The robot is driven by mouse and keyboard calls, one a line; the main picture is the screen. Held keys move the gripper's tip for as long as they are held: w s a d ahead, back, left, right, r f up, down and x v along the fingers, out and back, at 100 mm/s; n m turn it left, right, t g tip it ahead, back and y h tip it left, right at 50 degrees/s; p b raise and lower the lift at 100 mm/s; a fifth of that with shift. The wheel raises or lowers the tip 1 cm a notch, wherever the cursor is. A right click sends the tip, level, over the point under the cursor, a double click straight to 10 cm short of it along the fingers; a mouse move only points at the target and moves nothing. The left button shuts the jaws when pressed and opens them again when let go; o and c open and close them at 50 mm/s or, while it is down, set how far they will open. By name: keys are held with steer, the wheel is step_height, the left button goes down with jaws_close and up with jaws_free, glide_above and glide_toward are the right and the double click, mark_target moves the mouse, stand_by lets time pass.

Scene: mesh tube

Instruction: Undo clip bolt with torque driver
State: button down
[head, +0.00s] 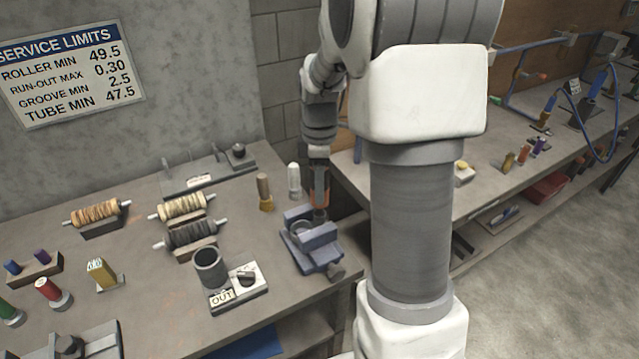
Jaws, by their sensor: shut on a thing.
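My gripper (319,197) points down over the blue vise (318,253) at the front right of the near bench. I cannot make out the clip bolt. I cannot pick out the torque driver with certainty. A tan-handled tool (264,189) stands upright left of my gripper, and orange and purple handles (523,155) stand on the right bench.
Wound rollers (184,207), a dark open cup (209,267) and a block marked OUT (243,292) lie to the left. A blue hose (602,155) hangs over the right bench. My arm hides the middle.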

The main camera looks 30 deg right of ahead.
steer(key=shift+f+b, duration=0.35)
steer(key=shift+f, duration=0.2)
stand_by(0.9)
steer(key=shift+s+p, duration=0.15)
steer(key=shift+p, duration=0.15)
stand_by(0.7)
steer(key=shift+r, duration=0.15)
step_height(320, 180, up, 6)
steer(key=p, duration=0.5)
steer(key=shift+w+r, duration=0.15)
steer(key=shift+w, duration=0.05)
stand_by(0.5)
